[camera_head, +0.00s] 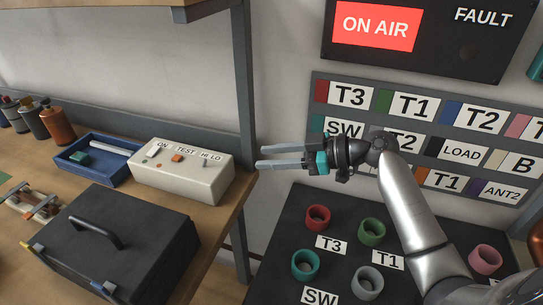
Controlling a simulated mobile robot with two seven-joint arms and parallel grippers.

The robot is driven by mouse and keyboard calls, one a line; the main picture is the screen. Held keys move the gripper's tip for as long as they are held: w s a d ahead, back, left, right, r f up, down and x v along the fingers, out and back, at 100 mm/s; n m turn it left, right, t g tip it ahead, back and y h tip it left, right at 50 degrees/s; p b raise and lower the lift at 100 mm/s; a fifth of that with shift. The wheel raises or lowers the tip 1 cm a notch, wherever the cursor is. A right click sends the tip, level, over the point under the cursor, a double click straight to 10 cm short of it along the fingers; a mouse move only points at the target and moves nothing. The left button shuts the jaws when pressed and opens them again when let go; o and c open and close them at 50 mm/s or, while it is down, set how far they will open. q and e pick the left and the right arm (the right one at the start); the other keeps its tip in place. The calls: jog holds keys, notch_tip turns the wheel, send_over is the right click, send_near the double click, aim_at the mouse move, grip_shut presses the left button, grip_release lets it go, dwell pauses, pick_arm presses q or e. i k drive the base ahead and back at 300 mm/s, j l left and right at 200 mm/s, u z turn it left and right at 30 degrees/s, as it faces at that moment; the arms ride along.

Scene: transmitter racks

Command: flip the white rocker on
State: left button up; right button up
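A cream control box (178,185) sits on the wooden bench near its right end, with ON, TEST and HI LO labels on its sloped top. A small pale switch (151,153) lies below the ON label; it is too small to tell its position. An orange button (177,158) is under TEST and a small lever (205,162) under HI LO. My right gripper (261,158) is just right of the box, pointing left, with its two fingers apart and nothing between them. It does not touch the box. My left gripper is not in view.
A blue tray (117,178) stands left of the box, and a black case (135,260) with a handle is in front. A grey upright post (243,90) rises behind the box's right side. A dark panel (335,275) with colored rings is at lower right.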

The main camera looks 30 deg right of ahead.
aim_at(153, 151)
jog(key=k+j, duration=0.5)
jog(key=k, duration=0.2)
jog(key=k+j, duration=0.45)
jog(key=k, duration=0.2)
